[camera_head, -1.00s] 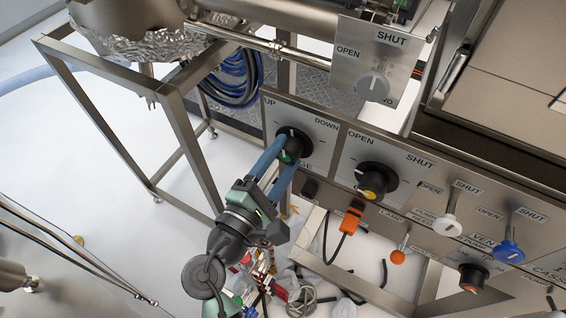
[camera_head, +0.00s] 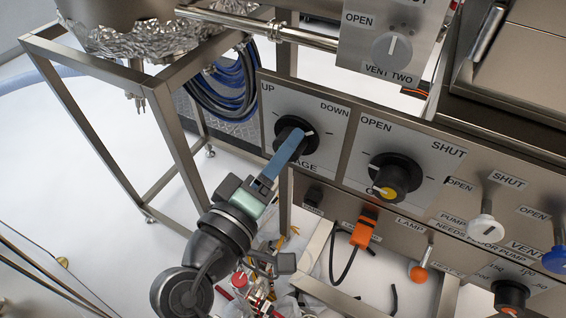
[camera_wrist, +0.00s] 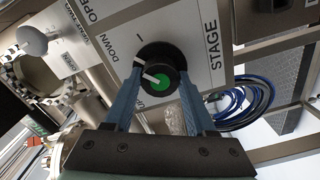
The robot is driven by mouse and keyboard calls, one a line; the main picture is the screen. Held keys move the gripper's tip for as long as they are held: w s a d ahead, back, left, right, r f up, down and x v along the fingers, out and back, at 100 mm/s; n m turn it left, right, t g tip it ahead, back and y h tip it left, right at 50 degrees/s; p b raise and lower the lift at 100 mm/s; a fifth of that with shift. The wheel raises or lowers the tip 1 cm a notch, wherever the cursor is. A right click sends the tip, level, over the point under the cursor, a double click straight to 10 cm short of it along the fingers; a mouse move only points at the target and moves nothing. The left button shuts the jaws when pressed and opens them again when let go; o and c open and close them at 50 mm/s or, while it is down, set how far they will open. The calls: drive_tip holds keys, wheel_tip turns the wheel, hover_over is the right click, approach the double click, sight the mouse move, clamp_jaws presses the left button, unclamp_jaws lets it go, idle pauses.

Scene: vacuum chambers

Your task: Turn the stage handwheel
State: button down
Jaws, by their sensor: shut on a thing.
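The stage handwheel (camera_head: 291,124) is a round black knob on the light panel (camera_head: 333,135) marked UP, DOWN and STAGE. In the wrist view the handwheel (camera_wrist: 158,56) shows a green centre and a white pointer line, which points toward the DOWN side. My gripper (camera_head: 296,138) is shut on the handwheel. In the wrist view the blue fingers of my gripper (camera_wrist: 160,78) lie on opposite sides of the knob. In the head view one finger hides the other and covers the knob's lower part.
To the right is a similar OPEN/SHUT knob (camera_head: 389,190) with a yellow centre. An orange plug (camera_head: 364,227), an orange-tipped lamp lever (camera_head: 418,272) and a white pump lever (camera_head: 487,228) sit close by. A metal frame (camera_head: 176,100) stands left of the panel; cables hang behind it.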

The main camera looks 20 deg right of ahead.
drive_tip(key=shift+f+m+b, duration=0.1)
drive_tip(key=shift+m+b, duration=2.15)
drive_tip(key=shift+m, duration=0.55)
drive_tip(key=shift+c, duration=1.1)
unclamp_jaws()
drive_tip(key=v, duration=1.3)
